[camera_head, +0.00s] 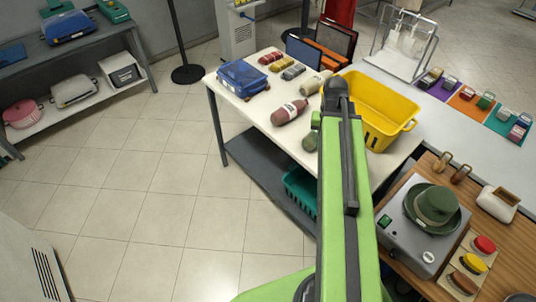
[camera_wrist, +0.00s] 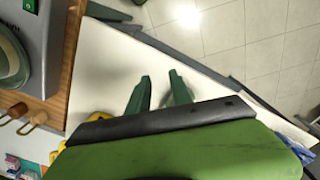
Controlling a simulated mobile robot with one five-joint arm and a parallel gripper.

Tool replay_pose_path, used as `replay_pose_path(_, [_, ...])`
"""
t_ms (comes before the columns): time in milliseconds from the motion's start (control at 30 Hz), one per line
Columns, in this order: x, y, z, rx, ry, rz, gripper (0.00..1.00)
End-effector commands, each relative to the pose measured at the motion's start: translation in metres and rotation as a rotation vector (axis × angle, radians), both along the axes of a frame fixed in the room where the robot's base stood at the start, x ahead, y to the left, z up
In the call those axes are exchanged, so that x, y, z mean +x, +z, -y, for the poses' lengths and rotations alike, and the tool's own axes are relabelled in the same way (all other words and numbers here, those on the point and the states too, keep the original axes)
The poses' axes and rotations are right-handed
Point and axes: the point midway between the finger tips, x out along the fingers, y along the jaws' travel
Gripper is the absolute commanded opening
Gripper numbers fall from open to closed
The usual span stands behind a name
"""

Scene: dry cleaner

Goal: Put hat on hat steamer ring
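The green hat (camera_head: 437,203) sits crown up on top of the grey steamer unit (camera_head: 408,239) at the right in the head view. Its wide brim covers what is directly under it, so I cannot tell how it rests on any ring. In the wrist view, part of the hat (camera_wrist: 10,62) shows at the left edge. My gripper (camera_wrist: 160,88) is open and empty, its two dark green fingers apart above the white table. It is well away from the hat. In the head view my arm hides most of the gripper.
The tiled floor at left is clear.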

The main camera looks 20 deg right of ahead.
Motion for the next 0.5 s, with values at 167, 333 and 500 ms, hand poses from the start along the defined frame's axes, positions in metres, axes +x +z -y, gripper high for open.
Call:
replay_pose_path(167, [0.029,0.0,-0.161,0.002,0.324,0.0,0.26])
replay_pose_path(333, [0.027,0.0,-0.243,0.004,0.483,0.0,0.26])
replay_pose_path(500, [0.027,0.0,-0.261,0.005,0.511,0.001,0.26])
